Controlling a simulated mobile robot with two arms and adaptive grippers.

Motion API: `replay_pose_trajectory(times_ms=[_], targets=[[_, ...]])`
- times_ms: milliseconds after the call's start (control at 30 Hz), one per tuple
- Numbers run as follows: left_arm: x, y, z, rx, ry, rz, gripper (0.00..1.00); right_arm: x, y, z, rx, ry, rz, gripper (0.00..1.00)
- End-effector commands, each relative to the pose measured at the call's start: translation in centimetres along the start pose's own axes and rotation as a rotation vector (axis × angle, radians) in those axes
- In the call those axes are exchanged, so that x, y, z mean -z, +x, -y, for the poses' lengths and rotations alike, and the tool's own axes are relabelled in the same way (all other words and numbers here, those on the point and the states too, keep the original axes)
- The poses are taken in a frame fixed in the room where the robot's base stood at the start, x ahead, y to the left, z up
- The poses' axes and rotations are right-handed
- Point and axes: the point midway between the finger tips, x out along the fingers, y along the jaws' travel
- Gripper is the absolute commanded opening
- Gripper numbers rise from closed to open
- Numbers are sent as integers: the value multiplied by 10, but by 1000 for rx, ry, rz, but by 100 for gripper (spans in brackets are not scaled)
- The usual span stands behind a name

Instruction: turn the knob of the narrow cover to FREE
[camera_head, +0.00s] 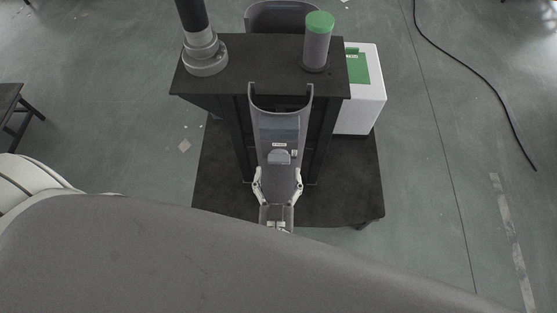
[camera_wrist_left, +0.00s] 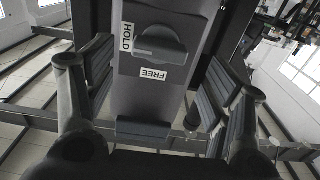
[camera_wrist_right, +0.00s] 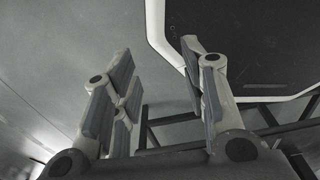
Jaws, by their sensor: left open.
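The narrow cover (camera_head: 280,130) is a grey upright panel on the dark stand's front. Its dark knob (camera_head: 280,157) shows larger in the left wrist view (camera_wrist_left: 160,44). There the knob's bar lies roughly crosswise, its left end beside the HOLD label (camera_wrist_left: 127,37); the FREE label (camera_wrist_left: 153,75) is just below. My left gripper (camera_head: 278,186) is open, its fingers spread at the cover's lower part. In the left wrist view its fingers stand either side of the cover, with the knob ahead and nothing gripped. My right gripper (camera_wrist_right: 157,85) is open and empty; the head view does not show it.
On the stand's top (camera_head: 255,75) are a grey column (camera_head: 203,52) at left and a green-capped cylinder (camera_head: 317,42) at right. A white box (camera_head: 366,100) with a green panel stands to the right. A black cable (camera_head: 480,75) lies on open floor. My arm fills the head view's front.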

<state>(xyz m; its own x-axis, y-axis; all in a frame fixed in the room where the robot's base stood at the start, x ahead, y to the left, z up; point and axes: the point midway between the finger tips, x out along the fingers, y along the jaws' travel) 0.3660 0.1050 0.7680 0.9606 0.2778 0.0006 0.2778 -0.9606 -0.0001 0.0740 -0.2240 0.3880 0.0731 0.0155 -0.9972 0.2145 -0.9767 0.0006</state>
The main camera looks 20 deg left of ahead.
Motion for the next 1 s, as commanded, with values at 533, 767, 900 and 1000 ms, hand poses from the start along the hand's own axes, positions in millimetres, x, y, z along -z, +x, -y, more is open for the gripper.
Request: replay_pose_trajectory(times_ms=[533, 767, 900, 1000], targets=[[-1, 40, 0, -1, 0, 2, 75, 13, -6, -17, -21, 2, -20, 40], [-1, 40, 0, -2, 0, 1, 57, 12, -6, -17, -20, 1, -18, 40], [-1, 40, 0, -1, 0, 1, 39, 11, -6, -16, -19, 1, -16, 40], [-1, 40, 0, -1, 0, 1, 30, 10, -6, -16, -19, 0, -15, 40]])
